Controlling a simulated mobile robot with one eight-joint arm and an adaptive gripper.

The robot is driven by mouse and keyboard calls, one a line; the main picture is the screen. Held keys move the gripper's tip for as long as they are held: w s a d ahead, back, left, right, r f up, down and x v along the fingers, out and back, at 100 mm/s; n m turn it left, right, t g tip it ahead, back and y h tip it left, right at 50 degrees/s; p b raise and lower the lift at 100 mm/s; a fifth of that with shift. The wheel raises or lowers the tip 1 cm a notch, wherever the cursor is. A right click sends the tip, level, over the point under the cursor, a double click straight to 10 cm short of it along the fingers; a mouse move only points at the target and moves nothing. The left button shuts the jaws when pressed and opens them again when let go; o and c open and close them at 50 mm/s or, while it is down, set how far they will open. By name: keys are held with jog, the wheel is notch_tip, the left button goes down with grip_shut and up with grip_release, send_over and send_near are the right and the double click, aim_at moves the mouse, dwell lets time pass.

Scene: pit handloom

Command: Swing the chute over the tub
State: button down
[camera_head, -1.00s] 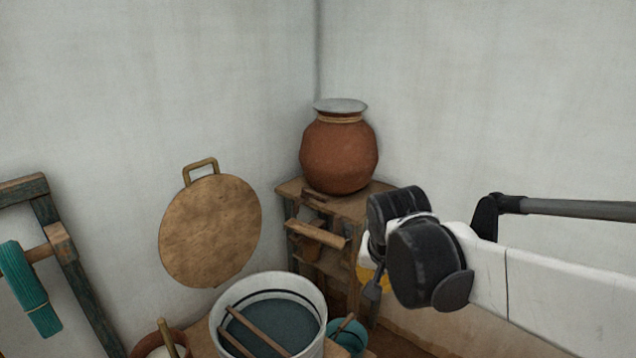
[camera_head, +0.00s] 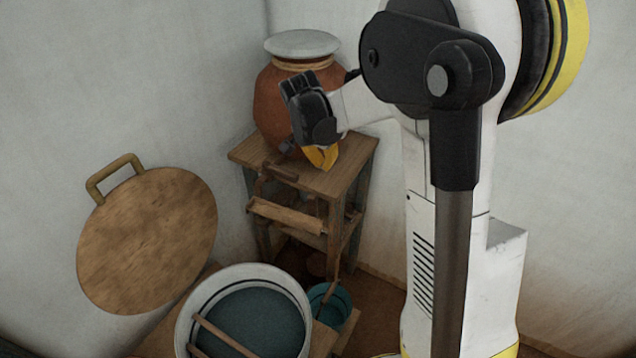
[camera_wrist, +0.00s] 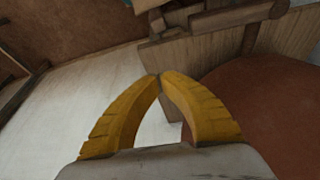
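The chute (camera_head: 287,215), a short pale wooden trough, lies across the front of the wooden stand (camera_head: 345,165), below its top. The tub (camera_head: 292,285) has a white rim and dark blue liquid inside. It stands lower and nearer, and the chute appears behind its rim, along the stand's front. My gripper (camera_head: 322,158) is at the stand's top, in front of the clay pot (camera_head: 268,105). In the wrist view its yellow fingers (camera_wrist: 159,76) meet at the tips with nothing visible between them. Dark wooden pieces (camera_wrist: 215,17) show beyond the fingertips.
A small dark wooden piece (camera_head: 281,172) sits at the stand's top front edge, above the chute. Sticks (camera_head: 226,336) lie across the tub. A teal bucket (camera_head: 335,306) stands right of the tub. A round wooden lid (camera_head: 148,240) leans at the left wall.

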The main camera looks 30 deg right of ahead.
aim_at(323, 194)
jog(key=b+x, duration=0.3)
jog(key=x, duration=0.6)
jog(key=shift+w+d+f, duration=0.1)
jog(key=shift+d+f, duration=0.05)
jog(key=shift+f, duration=0.15)
jog(key=shift+s+a+f+b, duration=0.1)
jog(key=shift+s+a+b, duration=0.25)
jog(key=shift+a, duration=0.25)
jog(key=shift+s+a+f+b, duration=0.15)
jog(key=shift+s+a+b, duration=0.2)
jog(key=shift+a, duration=0.3)
jog(key=shift+s+a, duration=0.2)
jog(key=shift+a, duration=0.2)
jog(key=shift+r, duration=0.1)
jog(key=shift+s, duration=0.1)
